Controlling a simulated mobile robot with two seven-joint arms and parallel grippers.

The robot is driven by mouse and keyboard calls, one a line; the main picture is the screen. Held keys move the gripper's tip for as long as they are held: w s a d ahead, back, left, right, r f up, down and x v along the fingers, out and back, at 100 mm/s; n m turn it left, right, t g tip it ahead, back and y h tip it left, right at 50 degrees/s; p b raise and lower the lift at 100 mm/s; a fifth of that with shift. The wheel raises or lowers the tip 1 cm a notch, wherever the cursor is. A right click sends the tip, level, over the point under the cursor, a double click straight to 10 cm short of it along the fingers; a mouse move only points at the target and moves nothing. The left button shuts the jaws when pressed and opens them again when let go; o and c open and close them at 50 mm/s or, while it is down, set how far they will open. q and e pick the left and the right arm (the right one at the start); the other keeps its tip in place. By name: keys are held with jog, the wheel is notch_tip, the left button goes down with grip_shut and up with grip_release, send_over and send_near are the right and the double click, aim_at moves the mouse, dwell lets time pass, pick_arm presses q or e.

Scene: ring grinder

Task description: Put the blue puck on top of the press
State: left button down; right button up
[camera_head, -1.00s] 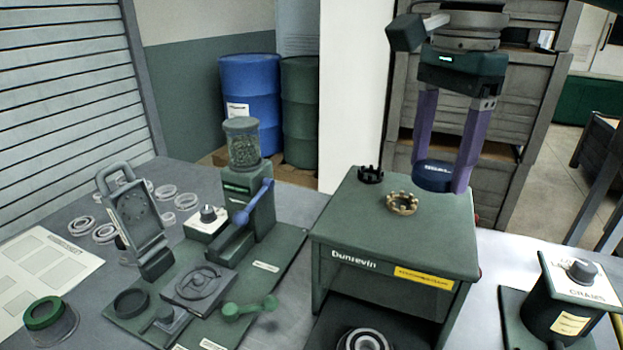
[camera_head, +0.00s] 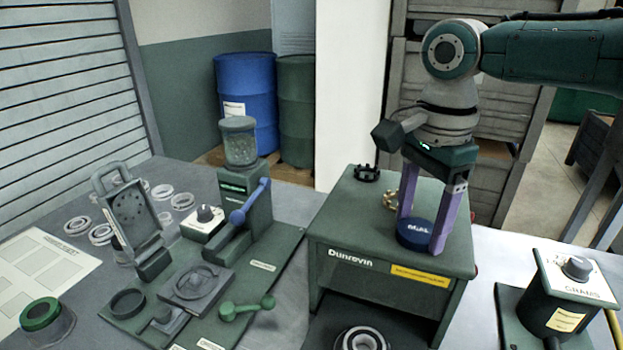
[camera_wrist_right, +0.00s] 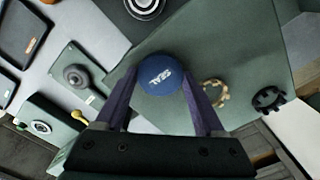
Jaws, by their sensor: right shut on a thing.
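The blue puck (camera_head: 417,233) is between the two purple fingers of my right gripper (camera_head: 424,232), which is shut on it. It is at the front right of the flat top of the green box-shaped machine (camera_head: 335,222) labelled Dunrevin. I cannot tell whether the puck touches that top or hovers just above it. In the right wrist view the puck (camera_wrist_right: 161,74) sits between the fingertips with its pale lettering facing the camera. No label that I can read names a press. My left gripper is not in view.
On the machine top are a black crown-shaped ring (camera_head: 366,173) and a brass one (camera_head: 390,199), partly behind a finger. A grinder (camera_head: 246,208) with a blue lever stands to the left. A dial unit (camera_head: 568,290) stands to the right.

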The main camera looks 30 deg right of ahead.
aim_at(417, 230)
jog(key=o, duration=1.6)
notch_tip(417, 230, up, 12)
jog(key=s+a+f+n+t+y, duration=0.1)
jog(key=s+a+f+n, duration=0.3)
jog(key=a+f+n, duration=0.35)
jog(key=s+a+f+n+t+y, duration=0.1)
jog(key=s+a+f+n, duration=0.4)
jog(key=a+f+n, duration=0.25)
jog(key=s+n, duration=0.2)
jog(key=s, duration=0.1)
jog(key=s+d+n+t+h, duration=0.1)
jog(key=s+n, duration=0.1)
jog(key=s, duration=0.2)
jog(key=s+d+n, duration=0.1)
jog(key=s, duration=0.2)
jog(key=shift+s+d+r+n+t+h+b, duration=0.2)
jog(key=shift+r+n+t+h+b, duration=0.1)
jog(key=shift+n+h+b, duration=0.1)
